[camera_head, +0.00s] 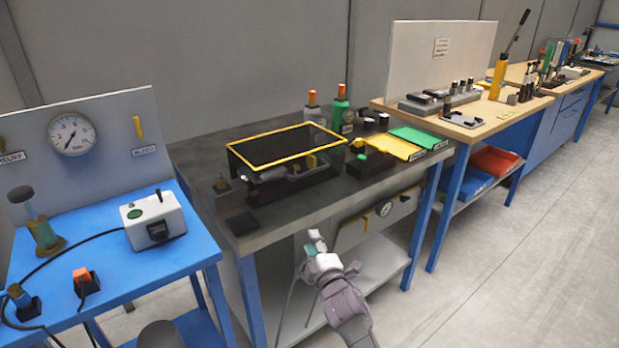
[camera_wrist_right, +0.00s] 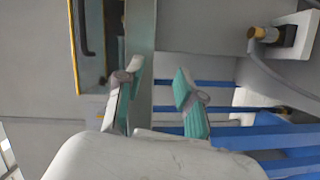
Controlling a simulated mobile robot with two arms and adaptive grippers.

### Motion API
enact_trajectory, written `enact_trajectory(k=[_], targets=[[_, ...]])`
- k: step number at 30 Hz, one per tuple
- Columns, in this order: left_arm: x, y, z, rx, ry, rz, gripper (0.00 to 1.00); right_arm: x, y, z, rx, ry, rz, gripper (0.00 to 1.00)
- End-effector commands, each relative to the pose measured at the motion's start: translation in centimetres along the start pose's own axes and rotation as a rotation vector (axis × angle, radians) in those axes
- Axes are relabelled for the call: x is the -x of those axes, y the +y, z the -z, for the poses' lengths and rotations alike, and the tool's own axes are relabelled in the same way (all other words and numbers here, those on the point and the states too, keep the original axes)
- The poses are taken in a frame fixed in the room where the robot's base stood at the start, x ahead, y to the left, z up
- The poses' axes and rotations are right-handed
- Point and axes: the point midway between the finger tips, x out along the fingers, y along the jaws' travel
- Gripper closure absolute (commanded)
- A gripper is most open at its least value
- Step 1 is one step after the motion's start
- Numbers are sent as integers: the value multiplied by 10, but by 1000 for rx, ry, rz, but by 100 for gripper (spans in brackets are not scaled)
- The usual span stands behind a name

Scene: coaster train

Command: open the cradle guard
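The cradle guard (camera_head: 287,147) is a dark see-through cover with a yellow frame. It sits over a dark cradle fixture (camera_head: 295,180) on the grey-black bench, and looks closed. My right gripper (camera_head: 316,241) is in front of the bench, apart from the guard and nearer to me. In the right wrist view its two green-padded fingers (camera_wrist_right: 155,88) are spread with nothing between them. A yellow-edged frame (camera_wrist_right: 72,45) shows at upper left there; I cannot tell whether it is the guard. My left gripper is not in view.
A blue table (camera_head: 110,275) with a white control box (camera_head: 153,219) and cables stands at left. Green and yellow trays (camera_head: 396,146) and bottles (camera_head: 341,110) are on the dark bench (camera_head: 280,222). A wooden-topped bench (camera_head: 482,112) is at right. The floor at right is clear.

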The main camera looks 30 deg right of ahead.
Motion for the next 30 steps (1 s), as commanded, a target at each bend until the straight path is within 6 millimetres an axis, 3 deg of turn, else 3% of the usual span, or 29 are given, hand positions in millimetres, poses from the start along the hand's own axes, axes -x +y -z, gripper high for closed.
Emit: enact_trajectory(k=[1,3,7,14,24,30], targets=[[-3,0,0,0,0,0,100,-2,36,0,47,-3,-76,63],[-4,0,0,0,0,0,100,-1,72,1,104,-12,-150,63],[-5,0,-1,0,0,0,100,1,106,1,157,-25,-216,63],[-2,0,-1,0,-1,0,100,-23,117,1,165,-27,-225,63],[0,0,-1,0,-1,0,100,-94,131,0,161,-27,-222,63],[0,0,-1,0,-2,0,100,-122,136,0,162,-26,-221,63]])
